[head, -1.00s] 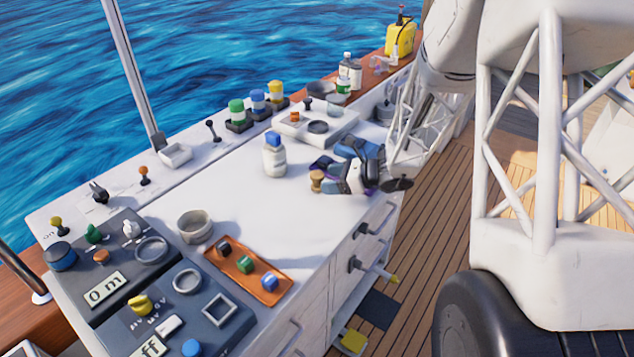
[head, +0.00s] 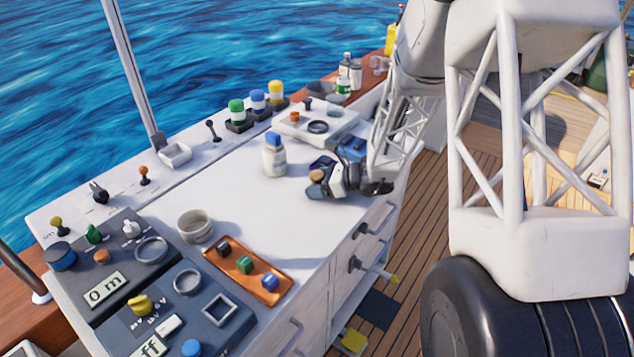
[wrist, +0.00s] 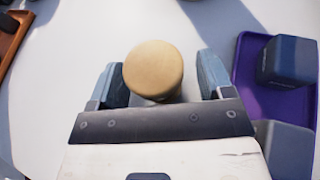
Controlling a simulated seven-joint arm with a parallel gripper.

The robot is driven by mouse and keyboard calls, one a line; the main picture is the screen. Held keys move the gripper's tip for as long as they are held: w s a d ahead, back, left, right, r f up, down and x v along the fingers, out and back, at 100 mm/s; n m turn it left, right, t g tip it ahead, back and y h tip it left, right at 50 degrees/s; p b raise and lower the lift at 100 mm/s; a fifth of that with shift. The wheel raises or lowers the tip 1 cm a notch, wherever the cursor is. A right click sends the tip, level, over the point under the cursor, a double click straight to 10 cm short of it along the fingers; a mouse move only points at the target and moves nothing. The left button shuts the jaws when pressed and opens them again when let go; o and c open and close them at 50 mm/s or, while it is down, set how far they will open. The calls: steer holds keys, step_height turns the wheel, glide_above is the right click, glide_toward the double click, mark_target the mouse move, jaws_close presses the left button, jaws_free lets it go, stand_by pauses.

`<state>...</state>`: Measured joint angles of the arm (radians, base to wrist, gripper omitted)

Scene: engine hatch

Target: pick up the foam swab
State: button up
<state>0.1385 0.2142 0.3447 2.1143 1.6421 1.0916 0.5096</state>
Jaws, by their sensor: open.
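The foam swab (wrist: 153,70), with a round tan top, stands between the two fingers of my gripper (wrist: 160,66) in the wrist view. The gripper is open, with a narrow gap on the swab's left and a wider one on its right. In the head view the swab's tan top (head: 317,176) shows just above my gripper (head: 320,190), low over the white counter. Its lower part is hidden there by a dark finger.
A purple tray (wrist: 247,82) with dark blue blocks (wrist: 287,60) lies close to the gripper's right in the wrist view. A white bottle with a blue cap (head: 274,160) stands nearby. An orange tray (head: 275,297) holds small blocks. The counter's middle is clear.

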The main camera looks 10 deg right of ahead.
mark_target(315, 175)
stand_by(0.4)
steer(key=c, duration=1)
steer(key=shift+r, duration=0.1)
steer(key=shift+r, duration=0.65)
steer(key=shift+s+r, duration=0.2)
steer(key=shift+r, duration=0.35)
steer(key=shift+s+r, duration=0.15)
steer(key=shift+r, duration=0.4)
steer(key=s, duration=0.5)
steer(key=s+d+r, duration=0.1)
steer(key=s, duration=0.9)
steer(key=shift+s+d+r, duration=0.15)
steer(key=shift+d, duration=0.05)
